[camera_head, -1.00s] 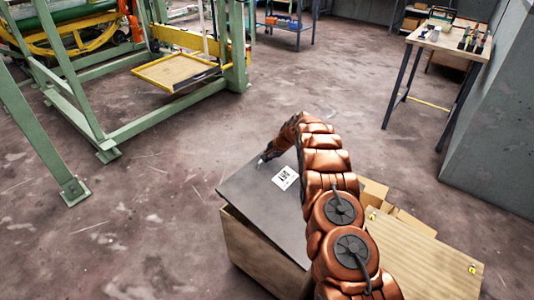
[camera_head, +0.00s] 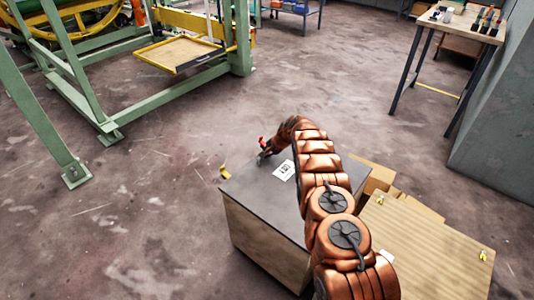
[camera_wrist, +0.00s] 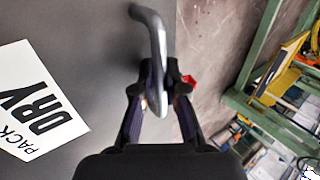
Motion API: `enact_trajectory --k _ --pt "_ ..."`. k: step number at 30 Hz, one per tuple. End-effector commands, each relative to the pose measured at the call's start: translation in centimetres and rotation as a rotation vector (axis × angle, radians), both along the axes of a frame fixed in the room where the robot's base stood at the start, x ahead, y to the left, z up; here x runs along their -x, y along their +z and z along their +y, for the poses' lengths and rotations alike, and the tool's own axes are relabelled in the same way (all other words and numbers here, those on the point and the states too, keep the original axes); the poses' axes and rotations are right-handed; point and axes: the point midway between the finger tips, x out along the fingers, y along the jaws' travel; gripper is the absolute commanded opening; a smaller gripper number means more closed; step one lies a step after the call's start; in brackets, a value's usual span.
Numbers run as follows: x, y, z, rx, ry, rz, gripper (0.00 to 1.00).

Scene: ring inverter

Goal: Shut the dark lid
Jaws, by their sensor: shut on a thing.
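The dark lid (camera_head: 245,194) bears a white label (camera_head: 284,170) and lies flat over the wooden crate (camera_head: 262,245), with no gap visible along its near edge. The far edge is partly hidden by my arm. My gripper (camera_head: 266,153) is low at the lid's far left edge. In the wrist view my gripper (camera_wrist: 160,95) is shut on a grey metal handle (camera_wrist: 152,30) at the edge of the lid (camera_wrist: 95,30). The label (camera_wrist: 35,105) reads "PACK DRY".
A yellow clip (camera_head: 225,172) sticks out at the lid's left corner, and a small red part shows beside my gripper. A second wooden box (camera_head: 430,245) stands close on the right. Cardboard lies behind it.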

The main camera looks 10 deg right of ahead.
Motion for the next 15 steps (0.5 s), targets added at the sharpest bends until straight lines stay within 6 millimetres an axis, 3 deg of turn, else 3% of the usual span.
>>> enact_trajectory --k 6,7,15 --pt "0.28 -0.72 0.35 -0.001 0.002 0.009 0.00" --pt "0.29 -0.75 0.36 -0.001 0.003 0.009 0.12" --pt "0.35 -0.73 0.34 -0.002 0.004 0.011 0.37"
